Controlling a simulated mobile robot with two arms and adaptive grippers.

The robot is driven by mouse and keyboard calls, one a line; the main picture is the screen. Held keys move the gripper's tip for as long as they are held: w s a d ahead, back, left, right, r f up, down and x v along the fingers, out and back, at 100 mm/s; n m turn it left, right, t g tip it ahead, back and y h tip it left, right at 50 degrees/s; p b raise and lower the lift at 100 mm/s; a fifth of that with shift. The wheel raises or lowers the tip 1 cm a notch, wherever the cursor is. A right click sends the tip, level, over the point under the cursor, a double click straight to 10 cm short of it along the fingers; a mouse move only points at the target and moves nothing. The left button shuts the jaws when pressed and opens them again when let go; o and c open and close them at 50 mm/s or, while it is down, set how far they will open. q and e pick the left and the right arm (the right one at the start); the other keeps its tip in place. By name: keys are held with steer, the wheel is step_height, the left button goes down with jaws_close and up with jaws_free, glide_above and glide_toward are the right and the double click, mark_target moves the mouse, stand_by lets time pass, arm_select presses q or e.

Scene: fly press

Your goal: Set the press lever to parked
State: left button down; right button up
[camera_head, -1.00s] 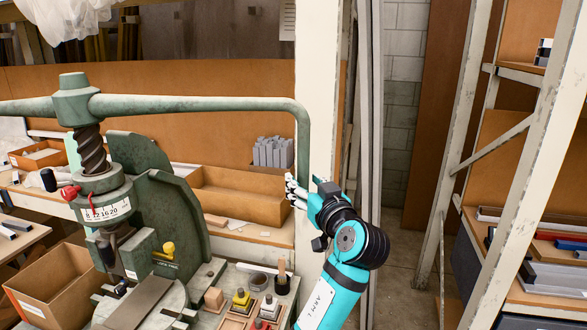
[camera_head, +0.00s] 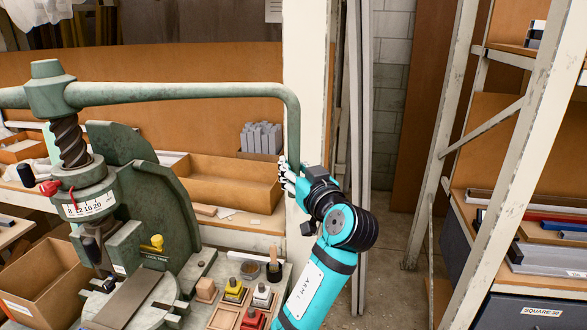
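The green fly press stands at the left. Its long lever (camera_head: 180,91) runs level from the hub (camera_head: 47,88) on the screw (camera_head: 70,143) to the right, then bends down into an upright handle (camera_head: 293,128). A second lever arm (camera_head: 12,97) leaves the frame at the left.
A white post (camera_head: 308,60) stands close behind the handle. A cardboard tray (camera_head: 235,194) lies on the bench behind. Small blocks, including a yellow-topped one (camera_head: 234,291), sit at the press's foot. A metal rack (camera_head: 500,190) stands at the right.

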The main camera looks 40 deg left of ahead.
arm_select(q)
steer(key=shift+a, duration=0.1)
arm_select(e)
steer(key=shift+a, duration=0.25)
arm_select(q)
steer(key=shift+s, duration=0.15)
steer(key=w+a+n+g+b, duration=0.1)
steer(key=w+a+b, duration=0.5)
steer(key=w+a, duration=0.6)
steer(key=a+g, duration=0.1)
steer(key=a, duration=0.2)
steer(key=shift+n+y+b, duration=0.3)
steer(key=shift+y+b, duration=0.05)
steer(key=shift+y, duration=0.05)
arm_select(e)
step_height(320, 180, down, 7)
steer(key=shift+d+r, duration=0.15)
steer(key=shift+r, duration=0.05)
arm_select(q)
steer(key=shift+a, duration=0.1)
steer(key=c, duration=1.9)
jaws_free()
steer(key=shift+c, duration=0.2)
steer(key=o, duration=0.9)
steer(key=shift+w+f, duration=0.1)
steer(key=shift+w, duration=0.2)
steer(key=shift+s+a, duration=0.1)
steer(key=shift+s, duration=0.1)
